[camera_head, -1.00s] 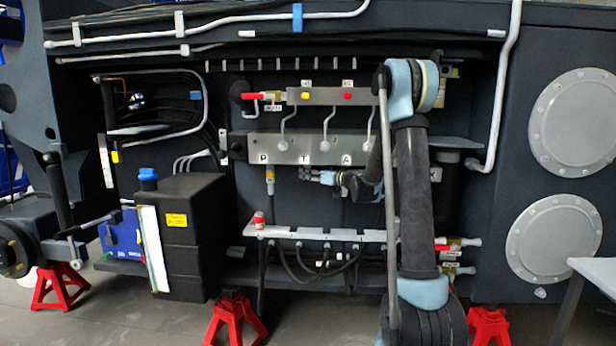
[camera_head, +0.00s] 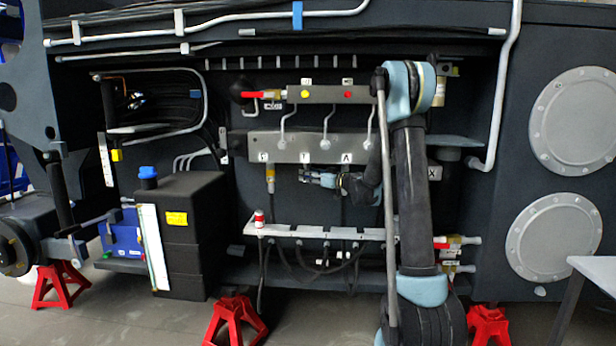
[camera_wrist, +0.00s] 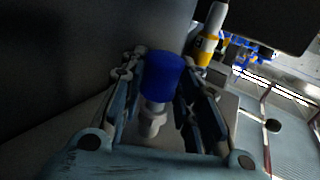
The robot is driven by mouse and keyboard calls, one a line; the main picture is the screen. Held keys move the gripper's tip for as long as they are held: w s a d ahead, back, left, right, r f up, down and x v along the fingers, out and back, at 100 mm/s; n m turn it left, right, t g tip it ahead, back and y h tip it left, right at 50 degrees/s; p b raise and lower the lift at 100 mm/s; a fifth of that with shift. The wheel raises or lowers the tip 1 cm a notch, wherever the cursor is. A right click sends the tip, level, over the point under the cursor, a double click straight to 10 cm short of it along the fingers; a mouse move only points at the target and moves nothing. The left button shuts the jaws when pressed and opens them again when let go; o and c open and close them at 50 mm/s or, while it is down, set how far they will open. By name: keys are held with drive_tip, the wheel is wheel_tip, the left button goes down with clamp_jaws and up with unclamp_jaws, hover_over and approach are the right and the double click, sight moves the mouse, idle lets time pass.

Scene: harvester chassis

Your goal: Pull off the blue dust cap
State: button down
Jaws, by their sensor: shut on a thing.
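The blue dust cap (camera_wrist: 163,77) is a short blue cylinder between my fingers in the wrist view. My gripper (camera_wrist: 162,82) is shut on it, with one finger on each side. A pale grey fitting (camera_wrist: 152,120) shows just below the cap in the picture; I cannot tell whether the cap is seated on it. In the head view my gripper (camera_head: 308,178) is under the grey port plate (camera_head: 290,146), near its middle labels. The cap is too small to make out there.
A yellow-banded fitting (camera_wrist: 208,45) is close to my right finger in the wrist view. In the head view a pale rail (camera_head: 315,231) with hoses runs below my gripper. A black tank (camera_head: 190,240) with a blue lid stands to the left.

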drive_tip(key=shift+f, duration=1.35)
